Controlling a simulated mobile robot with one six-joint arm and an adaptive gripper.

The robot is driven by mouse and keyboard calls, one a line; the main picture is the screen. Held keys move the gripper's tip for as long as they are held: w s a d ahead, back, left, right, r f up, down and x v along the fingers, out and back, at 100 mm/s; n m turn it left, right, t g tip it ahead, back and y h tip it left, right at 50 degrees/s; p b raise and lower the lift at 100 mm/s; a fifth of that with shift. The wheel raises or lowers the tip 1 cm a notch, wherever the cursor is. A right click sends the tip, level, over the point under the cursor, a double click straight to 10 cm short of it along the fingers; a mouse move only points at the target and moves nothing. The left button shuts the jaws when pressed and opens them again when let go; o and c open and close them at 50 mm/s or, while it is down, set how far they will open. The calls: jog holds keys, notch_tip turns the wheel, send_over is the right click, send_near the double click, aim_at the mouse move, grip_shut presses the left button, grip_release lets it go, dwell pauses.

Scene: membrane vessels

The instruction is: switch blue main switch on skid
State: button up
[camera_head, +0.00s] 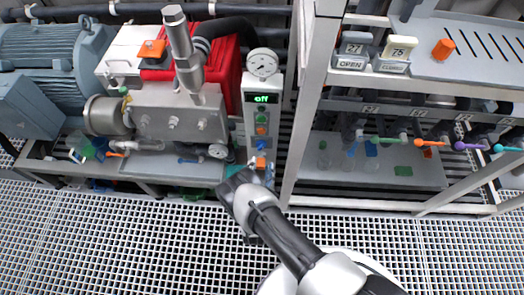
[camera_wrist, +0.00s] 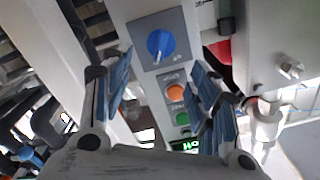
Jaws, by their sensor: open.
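The blue main switch (camera_wrist: 160,44) is a round knob on a grey square plate. In the head view it shows as a small blue spot (camera_head: 262,146) low on the narrow grey control panel (camera_head: 250,120). My gripper (camera_wrist: 160,64) is open and empty. Its two fingers stand to the left and right of the knob in the wrist view, apart from it. In the head view my gripper (camera_head: 257,170) is just below the switch, at the panel's lower end. The panel's green display (camera_head: 264,98) reads "off".
An orange button (camera_wrist: 175,92) and a green button (camera_wrist: 182,118) sit beside the switch. A round gauge (camera_head: 262,63) tops the panel. A frame post (camera_head: 312,90) rises close on the right. Grating floor is open in front.

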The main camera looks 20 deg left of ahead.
aim_at(260, 148)
jog(key=b+x, duration=0.2)
jog(key=x, duration=0.6)
jog(key=shift+w, duration=0.1)
jog(key=c, duration=1)
jog(key=shift+n, duration=0.4)
jog(key=n+b, duration=0.2)
jog(key=n, duration=0.3)
jog(key=shift+a+n, duration=0.15)
jog(key=shift+n, duration=0.15)
jog(key=n+b, duration=0.2)
jog(key=n, duration=0.3)
jog(key=shift+a, duration=0.15)
jog(key=shift+n, duration=0.3)
